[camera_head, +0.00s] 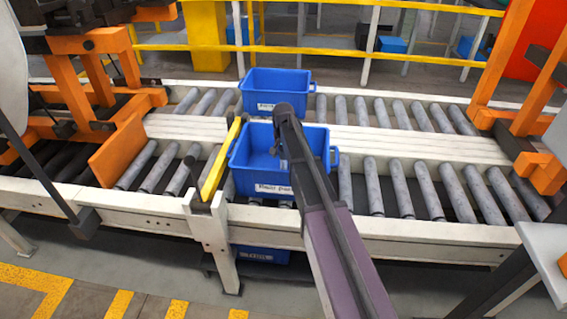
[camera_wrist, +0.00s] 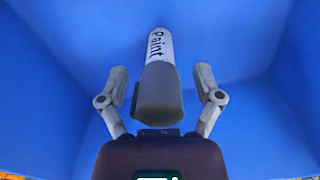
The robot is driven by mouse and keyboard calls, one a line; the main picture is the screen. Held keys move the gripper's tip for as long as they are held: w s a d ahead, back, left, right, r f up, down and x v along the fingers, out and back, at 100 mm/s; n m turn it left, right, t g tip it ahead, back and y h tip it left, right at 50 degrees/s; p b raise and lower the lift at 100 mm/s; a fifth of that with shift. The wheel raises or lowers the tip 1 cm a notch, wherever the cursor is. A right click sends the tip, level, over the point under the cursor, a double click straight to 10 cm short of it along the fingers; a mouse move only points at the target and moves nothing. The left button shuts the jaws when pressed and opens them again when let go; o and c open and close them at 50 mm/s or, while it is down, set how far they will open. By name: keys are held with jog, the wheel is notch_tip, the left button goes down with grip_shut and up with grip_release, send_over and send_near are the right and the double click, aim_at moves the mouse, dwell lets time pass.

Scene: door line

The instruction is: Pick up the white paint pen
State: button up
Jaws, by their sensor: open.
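The white paint pen (camera_wrist: 158,45) shows in the wrist view, with a white barrel marked "Paint" and a grey cap (camera_wrist: 158,95) toward me. It is inside a blue bin (camera_wrist: 55,95). My gripper (camera_wrist: 160,75) is open, with one finger on each side of the pen and a gap on both sides. I cannot tell how far the pen is from the fingers in depth. In the head view my arm reaches into the front blue bin (camera_head: 238,155), which has a white label; the pen is hidden there.
A second blue bin (camera_head: 262,80) stands behind on the far roller line. A yellow bar (camera_head: 220,160) runs along the left of the front bin. Grey rollers (camera_head: 410,185) lie clear to the right. Orange frames (camera_head: 125,150) stand on the left. Another blue bin (camera_head: 262,254) is below the conveyor.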

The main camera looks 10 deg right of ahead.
jog(key=shift+c, duration=0.2)
dwell(0.3)
grip_shut()
jog(key=shift+r, duration=0.15)
notch_tip(320, 180, up, 10)
jog(key=p, duration=1)
dwell(0.8)
